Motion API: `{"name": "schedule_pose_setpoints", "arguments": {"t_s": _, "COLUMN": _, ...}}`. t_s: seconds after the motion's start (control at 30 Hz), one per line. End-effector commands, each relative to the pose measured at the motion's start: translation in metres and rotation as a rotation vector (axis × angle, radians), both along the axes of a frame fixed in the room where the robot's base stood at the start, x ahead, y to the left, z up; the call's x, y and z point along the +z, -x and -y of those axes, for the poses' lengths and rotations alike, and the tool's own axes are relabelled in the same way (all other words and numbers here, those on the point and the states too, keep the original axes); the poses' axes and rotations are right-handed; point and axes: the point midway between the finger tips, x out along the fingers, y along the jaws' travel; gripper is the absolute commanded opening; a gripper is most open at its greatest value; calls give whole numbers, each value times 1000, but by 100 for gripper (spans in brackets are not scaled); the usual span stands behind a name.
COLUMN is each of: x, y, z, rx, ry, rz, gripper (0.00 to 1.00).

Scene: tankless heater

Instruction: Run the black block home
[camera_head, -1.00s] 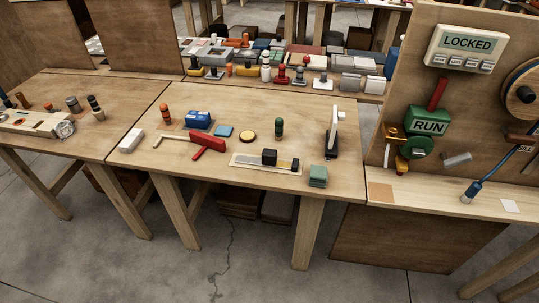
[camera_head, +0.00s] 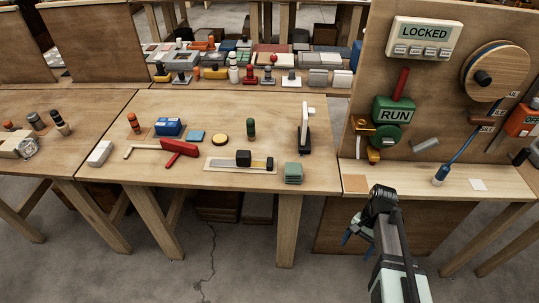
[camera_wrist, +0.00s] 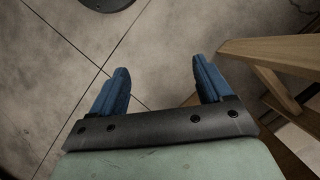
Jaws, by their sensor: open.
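The black block (camera_head: 243,158) sits on a pale strip-like track (camera_head: 223,164) on the middle table in the head view. My gripper (camera_head: 356,241) is low at the right in front of the tables, well apart from the block. In the wrist view my gripper (camera_wrist: 162,88) shows two blue fingers spread apart with only floor between them. The block is not in the wrist view.
A red T-shaped piece (camera_head: 178,151) lies left of the track. A panel (camera_head: 426,80) with LOCKED and RUN signs rises at right. A table leg (camera_wrist: 270,50) shows in the wrist view.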

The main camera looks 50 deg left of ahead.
Motion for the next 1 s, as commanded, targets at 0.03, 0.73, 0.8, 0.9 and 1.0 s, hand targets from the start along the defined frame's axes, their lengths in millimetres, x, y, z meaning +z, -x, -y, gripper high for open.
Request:
{"name": "schedule_pose_setpoints", "arguments": {"t_s": 0.03, "x": 16, "y": -1, "z": -19, "rx": 11, "ry": -6, "rz": 9, "gripper": 79}}
{"name": "schedule_pose_setpoints", "arguments": {"t_s": 0.73, "x": 216, "y": 61, "z": -237, "rx": 220, "ry": -87, "rz": 114, "gripper": 79}}
{"name": "schedule_pose_setpoints", "arguments": {"t_s": 0.8, "x": 228, "y": 65, "z": -268, "rx": 286, "ry": -103, "rz": 145, "gripper": 79}}
{"name": "schedule_pose_setpoints", "arguments": {"t_s": 0.9, "x": 247, "y": 72, "z": -312, "rx": 385, "ry": -128, "rz": 190, "gripper": 79}}
{"name": "schedule_pose_setpoints", "arguments": {"t_s": 1.0, "x": 265, "y": 83, "z": -355, "rx": 482, "ry": -152, "rz": 234, "gripper": 79}}
